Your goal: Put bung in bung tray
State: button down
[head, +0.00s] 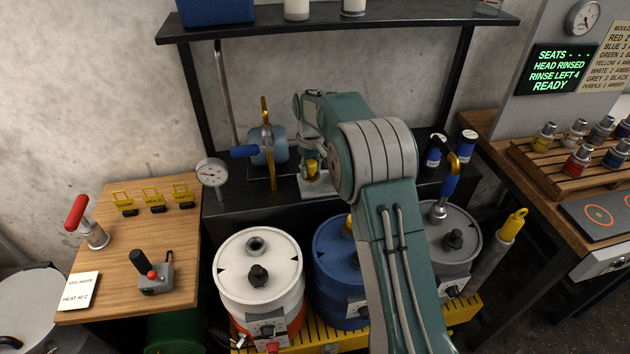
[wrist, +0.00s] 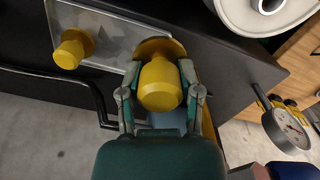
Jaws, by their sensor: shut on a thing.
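My gripper (wrist: 161,95) is shut on a yellow bung (wrist: 160,85), its two fingers on either side of the bung's body. The grey metal bung tray (wrist: 112,32) is beside and partly behind it in the wrist view. A second yellow bung (wrist: 70,52) sits in the tray, to the left of the held one. In the head view my gripper (head: 312,158) points down over the tray (head: 318,189) on the black bench, with yellow showing at the fingers. Whether the held bung touches the tray I cannot tell.
A white drum (head: 257,283) with an open hole stands in front of the bench, beside a blue drum (head: 335,265) and a grey drum (head: 465,235). A dial gauge (head: 212,173) and a blue-handled tool (head: 262,152) stand left of my gripper. A shelf (head: 400,26) spans above.

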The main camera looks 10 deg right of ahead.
jog(key=w+f, duration=0.1)
jog(key=f, duration=0.1)
jog(key=w+d+f, duration=0.1)
jog(key=w+f, duration=0.2)
jog(key=shift+d+f, duration=0.3)
jog(key=shift+d, duration=0.1)
jog(key=shift+f, duration=1.45)
jog(key=shift+f, duration=0.1)
jog(key=shift+c, duration=1.4)
grip_release()
